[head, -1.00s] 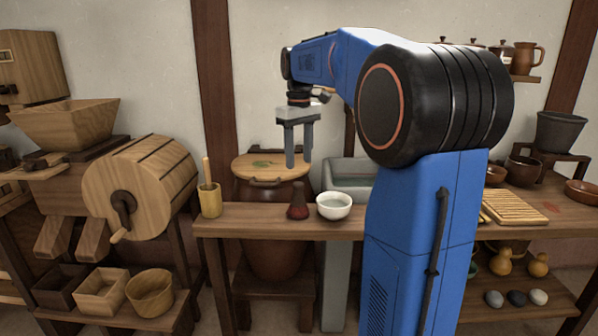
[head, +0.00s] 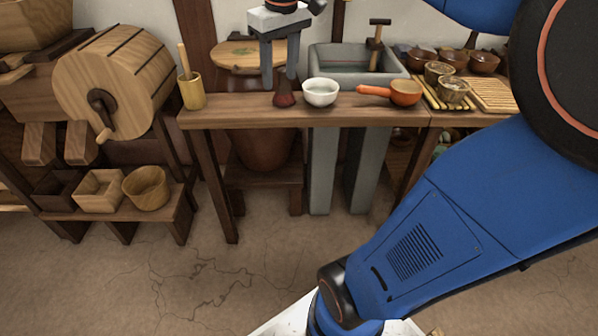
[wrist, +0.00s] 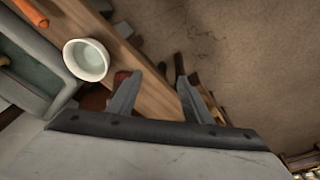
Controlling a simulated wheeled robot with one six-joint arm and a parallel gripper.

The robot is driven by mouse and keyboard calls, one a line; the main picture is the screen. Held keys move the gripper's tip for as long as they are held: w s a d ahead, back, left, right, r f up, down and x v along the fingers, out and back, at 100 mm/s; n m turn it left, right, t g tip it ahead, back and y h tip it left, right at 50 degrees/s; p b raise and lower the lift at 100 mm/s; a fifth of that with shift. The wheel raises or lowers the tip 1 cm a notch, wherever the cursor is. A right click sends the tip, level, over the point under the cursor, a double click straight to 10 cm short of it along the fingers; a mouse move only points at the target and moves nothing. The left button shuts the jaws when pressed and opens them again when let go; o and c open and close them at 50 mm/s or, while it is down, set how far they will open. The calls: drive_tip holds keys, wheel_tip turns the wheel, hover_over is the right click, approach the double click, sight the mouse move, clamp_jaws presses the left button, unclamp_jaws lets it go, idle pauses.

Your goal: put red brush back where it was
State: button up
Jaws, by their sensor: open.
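The red brush (head: 285,95) is a small dark red, flared thing standing on the narrow wooden bench (head: 240,115), just left of a white bowl (head: 320,97). My gripper (head: 279,82) is open and empty, pointing down with its fingertips close above and behind the brush in the head view. In the wrist view my gripper (wrist: 160,76) shows its two fingers apart over the bench. There a bit of the red brush (wrist: 121,76) shows beside the left finger, which partly hides it. I cannot tell whether they touch.
A wooden cup with a pestle (head: 192,90) stands at the bench's left end. An orange-handled ladle (head: 404,93) lies right of the bowl. Behind are a stone sink (head: 335,60) and a lidded jar (head: 237,55). The bench between cup and brush is clear.

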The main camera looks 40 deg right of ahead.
drive_tip(key=s+a+f+t, duration=0.1)
drive_tip(key=s+a+f, duration=0.2)
drive_tip(key=s+f, duration=0.4)
drive_tip(key=s+a+f+m+t, duration=0.1)
drive_tip(key=s+a+f, duration=0.2)
drive_tip(key=s+f, duration=0.5)
drive_tip(key=shift+s+a+f+t, duration=0.3)
drive_tip(key=shift+s+a+t, duration=0.1)
drive_tip(key=shift+s, duration=0.8)
